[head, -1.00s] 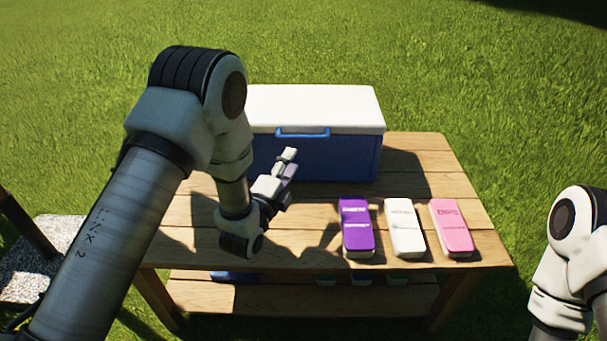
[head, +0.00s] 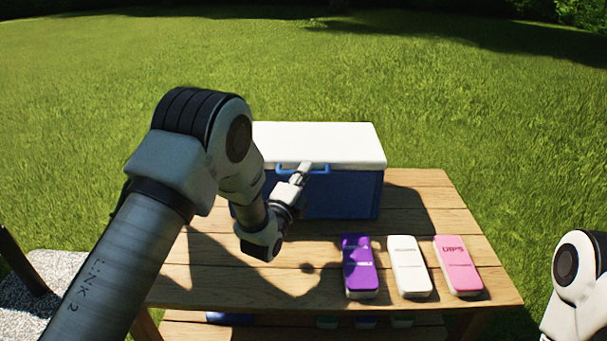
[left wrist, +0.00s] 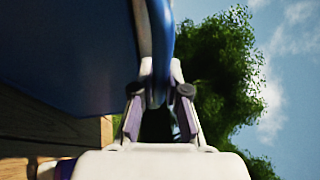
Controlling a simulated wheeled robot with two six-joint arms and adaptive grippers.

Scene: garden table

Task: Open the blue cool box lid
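The blue cool box (head: 345,195) stands at the back of the wooden table, its white lid (head: 320,143) down flat on top. A blue handle (head: 318,169) runs along the lid's front edge. My left gripper (head: 304,170) is at this handle, in front of the box. In the left wrist view the handle (left wrist: 160,50) passes between its two fingers (left wrist: 160,85), which look closed against it from both sides. The box's blue wall (left wrist: 70,45) fills the upper left there. My right arm shows at the lower right of the head view; its gripper is out of frame.
Purple (head: 360,265), white (head: 410,265) and pink (head: 458,264) cases lie in a row on the table (head: 240,285), right of my left arm. A lower shelf holds partly hidden items. Grass surrounds the table.

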